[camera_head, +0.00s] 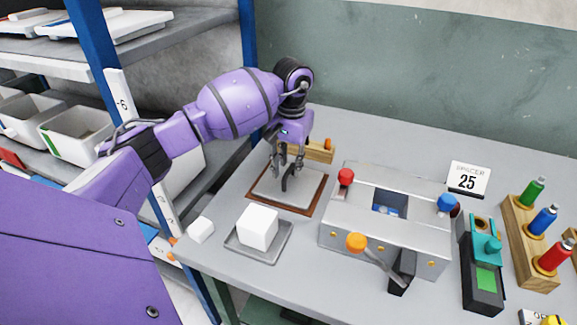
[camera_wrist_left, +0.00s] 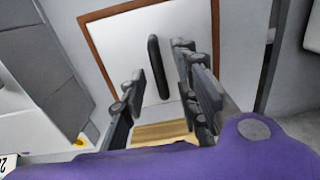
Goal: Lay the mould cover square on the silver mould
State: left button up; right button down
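The mould cover looks like a flat pale plate (camera_head: 306,186) with a dark upright handle, lying within a brown border at the back left of the table. In the left wrist view the plate (camera_wrist_left: 120,45) and its black bar handle (camera_wrist_left: 155,60) show clearly. My left gripper (camera_head: 287,168) is over the plate at the handle, pointing down. In the wrist view its fingers (camera_wrist_left: 162,75) are apart with the handle ahead between them; I see no contact. The silver mould seems to be the grey metal box (camera_head: 340,217) to the right, with an opening in its top. My right gripper is not in view.
The box carries red (camera_head: 346,176), blue (camera_head: 447,203) and orange (camera_head: 357,242) knobs. A white block (camera_head: 259,226) sits on a grey tray (camera_head: 246,250) in front of the plate. A wooden block (camera_head: 319,152) stands behind it. Coloured bottles (camera_head: 545,220) stand right.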

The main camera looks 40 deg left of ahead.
pick_arm(q)
notch_tip(320, 180, up, 11)
jog(key=shift+d+f+b, duration=0.15)
jog(key=shift+d+b, duration=0.05)
jog(key=shift+b, duration=0.2)
jog(key=shift+o, duration=0.5)
jog(key=n, duration=2.5)
send_over(290, 169)
jog(key=f, duration=0.5)
jog(key=shift+s+a+f, duration=0.15)
jog(key=shift+s+a, duration=0.2)
jog(key=n, duration=0.5)
jog(key=shift+w+d+n, duration=0.15)
jog(key=shift+w+n, duration=0.05)
jog(key=shift+n, duration=0.1)
jog(key=n, duration=0.5)
jog(key=shift+w+d+f, duration=0.1)
jog(key=shift+w+f, duration=0.05)
notch_tip(290, 169, down, 8)
jog(key=shift+r, duration=0.2)
grip_shut()
